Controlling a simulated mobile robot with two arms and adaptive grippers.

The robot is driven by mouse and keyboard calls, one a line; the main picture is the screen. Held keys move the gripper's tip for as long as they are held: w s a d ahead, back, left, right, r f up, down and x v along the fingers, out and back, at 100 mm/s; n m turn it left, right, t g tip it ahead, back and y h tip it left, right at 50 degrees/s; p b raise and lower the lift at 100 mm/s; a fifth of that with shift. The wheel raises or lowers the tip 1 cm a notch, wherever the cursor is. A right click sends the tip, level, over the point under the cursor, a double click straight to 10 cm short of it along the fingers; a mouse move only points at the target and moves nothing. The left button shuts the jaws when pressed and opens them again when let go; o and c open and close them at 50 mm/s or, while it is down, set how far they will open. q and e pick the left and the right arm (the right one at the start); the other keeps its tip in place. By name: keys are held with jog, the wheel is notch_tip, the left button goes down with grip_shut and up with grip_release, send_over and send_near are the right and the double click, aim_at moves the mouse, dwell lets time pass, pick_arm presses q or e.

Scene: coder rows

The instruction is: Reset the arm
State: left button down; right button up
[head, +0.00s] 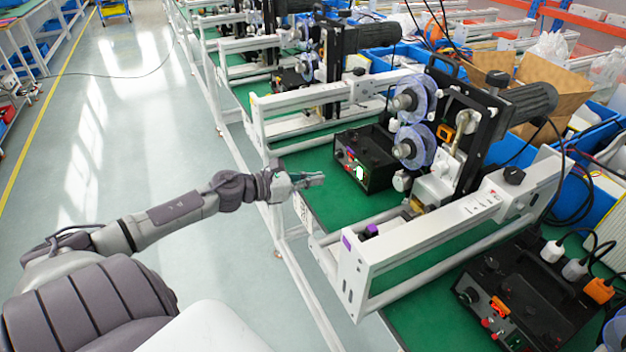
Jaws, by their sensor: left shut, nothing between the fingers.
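My left arm (178,208) comes in from the lower left and reaches out over the aisle to the edge of the green workbench. My left gripper (318,179) is shut and empty. It hangs by the bench's near edge, left of a black control box (366,158) with a lit green display, and looks apart from it. My right arm and gripper do not show.
A coder machine (440,130) with clear reels stands on the green bench, its white frame (425,248) jutting toward me. A second black box (520,295) sits at lower right. Blue bins (592,140) stand behind. The aisle floor (110,130) at left is clear.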

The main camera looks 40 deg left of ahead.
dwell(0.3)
pick_arm(q)
jog(key=s+a+f+n+y, duration=0.2)
jog(key=a+f+n+y, duration=0.1)
jog(key=f+n, duration=0.5)
jog(key=s+a+f+n+y, duration=0.2)
jog(key=s+a+f+n, duration=0.15)
jog(key=f+n, duration=0.45)
jog(key=s+d+f+n+g+y, duration=0.15)
jog(key=s+f+n, duration=0.25)
jog(key=f, duration=0.5)
jog(key=s+f+n+g+y, duration=0.1)
jog(key=s+f+n+g, duration=0.3)
jog(key=f, duration=0.6)
jog(key=s+d+f+n+g, duration=0.2)
jog(key=s+d+f+n, duration=0.25)
jog(key=s+f, duration=0.4)
jog(key=s+d+f+n+g, duration=0.2)
jog(key=s+d+f+n, duration=0.2)
jog(key=s+d+f, duration=0.4)
jog(key=s+d+f+n+g, duration=0.2)
jog(key=s+d, duration=0.3)
jog(key=s, duration=0.2)
jog(key=s+d+f+n+g+h, duration=0.1)
jog(key=s+d+f+n+g, duration=0.1)
jog(key=s+d, duration=0.4)
jog(key=shift+s+f+n, duration=0.35)
jog(key=shift+s+n, duration=0.5)
jog(key=shift+s, duration=0.25)
